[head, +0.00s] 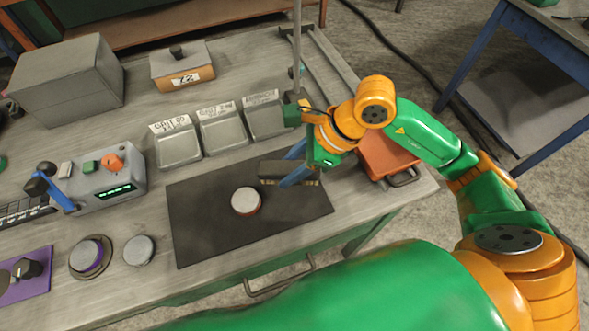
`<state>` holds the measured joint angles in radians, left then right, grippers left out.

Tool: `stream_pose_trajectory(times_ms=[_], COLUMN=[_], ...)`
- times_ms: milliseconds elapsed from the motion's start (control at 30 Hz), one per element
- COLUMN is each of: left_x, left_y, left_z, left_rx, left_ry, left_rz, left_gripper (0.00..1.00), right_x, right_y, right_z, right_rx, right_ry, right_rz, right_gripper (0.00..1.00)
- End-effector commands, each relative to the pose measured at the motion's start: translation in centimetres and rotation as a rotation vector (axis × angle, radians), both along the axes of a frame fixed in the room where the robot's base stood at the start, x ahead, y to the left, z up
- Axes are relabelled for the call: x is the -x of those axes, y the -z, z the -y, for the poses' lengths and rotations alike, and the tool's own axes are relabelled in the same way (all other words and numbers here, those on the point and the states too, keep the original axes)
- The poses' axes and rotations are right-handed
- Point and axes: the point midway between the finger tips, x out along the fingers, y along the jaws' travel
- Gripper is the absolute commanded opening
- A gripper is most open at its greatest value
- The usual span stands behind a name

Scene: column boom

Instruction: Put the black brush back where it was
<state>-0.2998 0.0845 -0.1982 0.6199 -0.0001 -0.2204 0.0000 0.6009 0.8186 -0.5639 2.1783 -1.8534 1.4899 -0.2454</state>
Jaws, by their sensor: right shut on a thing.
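The black brush (270,170) is a dark bar with a paler, bristle-like lower edge. It is at the back right part of the dark mat (205,230). My right gripper (293,165) reaches in from the right, with its blue fingers shut on the right part of the brush. The fingers hide part of it. I cannot tell whether the brush touches the mat or is just above it. My left gripper is not in view.
A white-topped round piece (245,200) sits on the mat. Three labelled trays (222,130) stand behind it, and an orange box (387,157) lies right of my gripper. A thin upright pole (297,40) rises behind my wrist. A control box (108,180) stands left.

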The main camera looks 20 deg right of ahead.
Motion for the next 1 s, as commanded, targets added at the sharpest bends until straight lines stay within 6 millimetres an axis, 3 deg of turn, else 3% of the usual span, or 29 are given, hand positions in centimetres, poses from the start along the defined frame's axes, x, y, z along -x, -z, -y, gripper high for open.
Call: stream_pose_trajectory(times_ms=[133,300,667,700,800,1000], left_x=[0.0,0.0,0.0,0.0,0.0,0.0], left_y=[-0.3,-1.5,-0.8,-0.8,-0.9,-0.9], left_z=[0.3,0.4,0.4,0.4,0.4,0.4], left_rx=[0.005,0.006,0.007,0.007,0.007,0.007], left_ry=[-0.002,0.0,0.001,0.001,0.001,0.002], left_rz=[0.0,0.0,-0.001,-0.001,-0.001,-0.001], left_gripper=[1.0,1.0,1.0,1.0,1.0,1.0], right_x=[-0.9,-0.9,-1.0,-1.0,-1.0,-1.0], right_y=[1.7,4.3,5.2,5.2,5.0,5.0], right_z=[1.0,1.0,0.9,0.9,0.9,0.9], right_rx=[-0.002,-0.003,-0.002,-0.001,-0.001,-0.002], right_ry=[0.003,-0.002,-0.004,-0.004,-0.004,-0.003], right_rz=[-0.005,-0.002,0.002,0.002,0.002,0.001], right_gripper=[0.0,0.0,0.0,0.5,0.77,0.77])
